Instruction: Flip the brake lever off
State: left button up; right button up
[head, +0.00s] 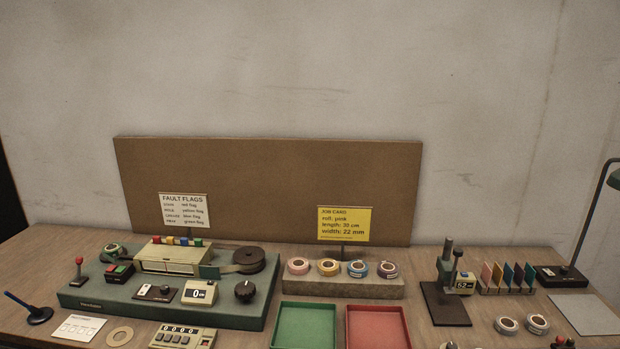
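A green winding machine (160,311) stands on the table at the left. At its left end a red-knobbed lever (79,268) rises about upright from a small dark base. I cannot read a label on it, so I cannot tell for sure that it is the brake lever. Beside it are a small block with a red and a green button (119,270), and in front a panel with small light switches (155,292). A counter reading 0 (200,292) and a black knob (244,291) sit to the right. Neither of my grippers is in view.
A dark-handled stick on a round base (36,311) stands left of the machine. A green tray (303,326) and a red tray (378,328) lie at the front middle. A rack of tape rolls (342,286) is behind them. A press-like device (446,290) stands at the right.

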aim_at(79, 260)
jog(key=i+j+u, duration=0.1)
jog(key=u, duration=0.35)
jog(key=i+u, duration=0.2)
jog(key=u, duration=0.25)
jog(key=i+u, duration=0.15)
jog(key=u, duration=0.3)
jog(key=j+u, duration=0.5)
jog(key=u, duration=0.25)
jog(key=k, duration=0.05)
